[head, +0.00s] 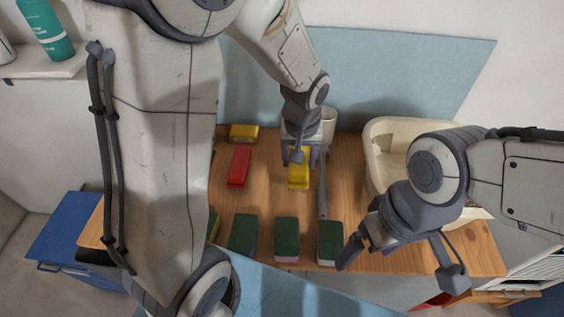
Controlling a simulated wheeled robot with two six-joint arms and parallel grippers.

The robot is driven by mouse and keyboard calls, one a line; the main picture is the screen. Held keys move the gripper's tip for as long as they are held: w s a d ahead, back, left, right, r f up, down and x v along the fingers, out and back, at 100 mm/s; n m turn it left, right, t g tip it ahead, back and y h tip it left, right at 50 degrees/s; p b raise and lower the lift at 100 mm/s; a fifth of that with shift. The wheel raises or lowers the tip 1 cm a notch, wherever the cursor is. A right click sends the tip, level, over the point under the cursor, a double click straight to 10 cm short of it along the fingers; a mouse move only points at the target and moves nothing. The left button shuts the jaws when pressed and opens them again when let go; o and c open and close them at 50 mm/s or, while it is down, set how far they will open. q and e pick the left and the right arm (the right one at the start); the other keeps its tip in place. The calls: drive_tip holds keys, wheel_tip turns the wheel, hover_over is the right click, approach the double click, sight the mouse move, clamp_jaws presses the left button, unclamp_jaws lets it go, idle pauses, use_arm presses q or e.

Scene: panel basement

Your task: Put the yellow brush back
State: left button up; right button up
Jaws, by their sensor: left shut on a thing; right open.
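The yellow brush (299,178) is near the middle of the wooden table (345,190). My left gripper (300,152) reaches down from above and is shut on its far end. Whether the brush touches the table is hard to tell. My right gripper (401,266) is open and empty over the table's front right edge, apart from the brush.
A red brush (238,167) lies left of the yellow one, with a yellow block (243,132) behind it. Several green-topped sponges (287,238) line the front edge.

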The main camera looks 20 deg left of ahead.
use_arm(q)
drive_tip(key=w+a+f, duration=0.1)
drive_tip(key=a, duration=0.1)
drive_tip(key=w+a+f, duration=0.1)
drive_tip(key=a, duration=0.1)
drive_tip(key=w+a+f+p, duration=0.1)
drive_tip(key=f, duration=0.1)
drive_tip(key=shift+a, duration=0.4)
wheel_tip(320, 180, down, 4)
drive_tip(key=shift+p, duration=0.35)
drive_tip(key=shift+f, duration=0.2)
drive_tip(key=o, duration=1.4)
drive_tip(key=shift+o, duration=0.2)
